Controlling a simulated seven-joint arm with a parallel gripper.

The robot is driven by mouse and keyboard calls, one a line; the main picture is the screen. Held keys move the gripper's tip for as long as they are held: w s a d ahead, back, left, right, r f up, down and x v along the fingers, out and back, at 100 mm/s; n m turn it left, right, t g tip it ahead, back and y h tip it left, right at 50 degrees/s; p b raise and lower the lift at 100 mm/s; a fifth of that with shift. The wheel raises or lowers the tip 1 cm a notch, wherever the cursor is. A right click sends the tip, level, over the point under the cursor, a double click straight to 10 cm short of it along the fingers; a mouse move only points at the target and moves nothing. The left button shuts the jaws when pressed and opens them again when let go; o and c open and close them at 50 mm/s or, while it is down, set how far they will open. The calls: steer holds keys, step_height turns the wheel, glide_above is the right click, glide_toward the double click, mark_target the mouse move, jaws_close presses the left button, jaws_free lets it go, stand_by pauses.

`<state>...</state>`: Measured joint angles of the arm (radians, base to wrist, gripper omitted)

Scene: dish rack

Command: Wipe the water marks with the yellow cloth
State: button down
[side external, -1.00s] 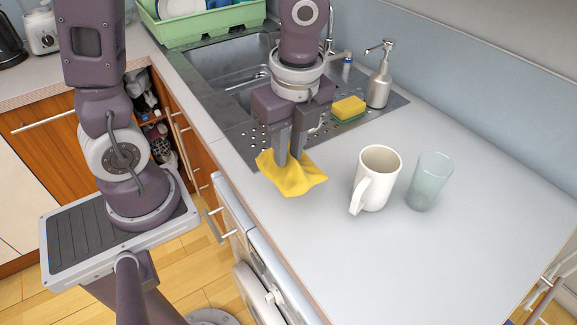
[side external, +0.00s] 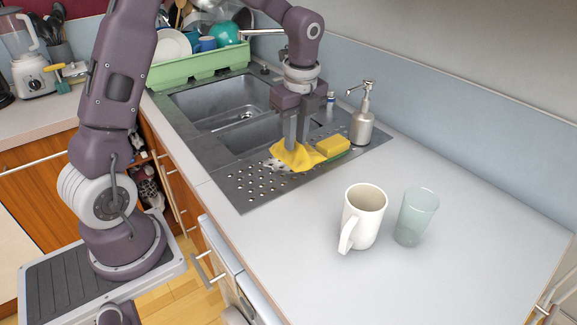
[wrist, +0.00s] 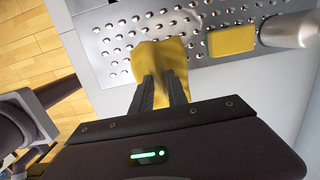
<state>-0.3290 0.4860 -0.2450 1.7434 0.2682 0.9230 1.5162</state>
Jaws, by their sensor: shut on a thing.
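The yellow cloth (side external: 296,155) is crumpled and lies against the perforated metal drainboard (side external: 252,190) beside the sink. My gripper (side external: 294,140) is above it, pointing down, with its fingers shut on the cloth. In the wrist view the cloth (wrist: 158,55) spreads out past my fingertips (wrist: 160,84) over the drainboard's raised dots.
A yellow sponge (side external: 332,146) with a green underside sits just right of the cloth. A soap dispenser (side external: 362,122) stands behind it. A white mug (side external: 362,215) and a glass (side external: 415,217) stand on the counter at right. The sink (side external: 220,105) and green dish rack (side external: 200,66) lie beyond.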

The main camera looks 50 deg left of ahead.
steer(key=a, duration=0.1)
steer(key=w+a, duration=0.1)
steer(key=a, duration=0.1)
steer(key=w+a+f, duration=0.1)
steer(key=a, duration=0.1)
steer(key=shift+w+a, duration=0.15)
steer(key=shift+f, duration=2.9)
steer(key=shift+f, duration=0.6)
